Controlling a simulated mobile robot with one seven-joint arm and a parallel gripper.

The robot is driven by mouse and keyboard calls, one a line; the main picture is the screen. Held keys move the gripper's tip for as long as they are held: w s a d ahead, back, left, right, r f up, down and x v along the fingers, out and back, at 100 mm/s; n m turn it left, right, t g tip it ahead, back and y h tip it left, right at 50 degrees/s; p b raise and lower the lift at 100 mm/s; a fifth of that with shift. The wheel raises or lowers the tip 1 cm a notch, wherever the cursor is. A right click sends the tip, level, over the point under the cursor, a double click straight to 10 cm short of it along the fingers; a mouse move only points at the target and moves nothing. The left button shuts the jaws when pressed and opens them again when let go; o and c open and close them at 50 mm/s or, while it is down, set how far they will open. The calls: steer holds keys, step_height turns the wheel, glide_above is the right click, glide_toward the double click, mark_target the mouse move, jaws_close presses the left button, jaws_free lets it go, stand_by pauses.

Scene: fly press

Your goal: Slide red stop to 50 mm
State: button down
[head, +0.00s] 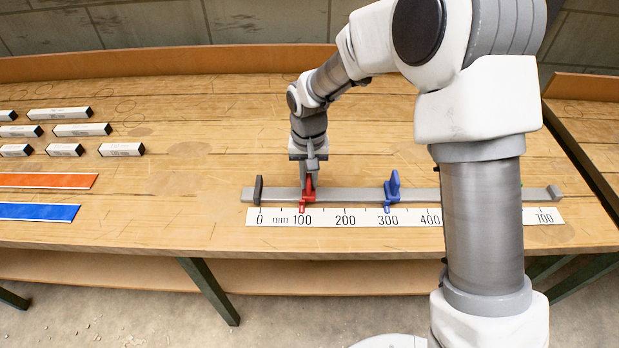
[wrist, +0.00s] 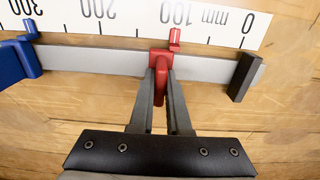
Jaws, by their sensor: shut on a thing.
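The red stop (head: 308,190) sits on the grey rail (head: 345,195), and its pointer is at about the 100 mark of the scale (head: 365,218). My gripper (head: 310,168) comes down from above and is shut on the red stop's upright tab. In the wrist view the two fingers lie on either side of the red tab (wrist: 161,80), and the red pointer (wrist: 175,38) is beside the 100 label. There the scale (wrist: 125,14) reads with 0 at the right.
A dark end block (head: 258,190) stands at the rail's zero end. A blue stop (head: 391,188) stands near 300. The rail between red stop and end block is clear. My arm hides part of the scale. White labelled blocks (head: 83,129) and orange (head: 45,181) and blue (head: 38,212) strips lie left.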

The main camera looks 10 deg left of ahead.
steer(key=a, duration=0.2)
steer(key=s+a, duration=0.1)
steer(key=a, duration=0.2)
steer(key=shift+d, duration=0.1)
steer(key=c, duration=0.9)
jaws_free()
step_height(320, 180, up, 18)
steer(key=shift+f+p, duration=0.25)
steer(key=shift+p, duration=0.6)
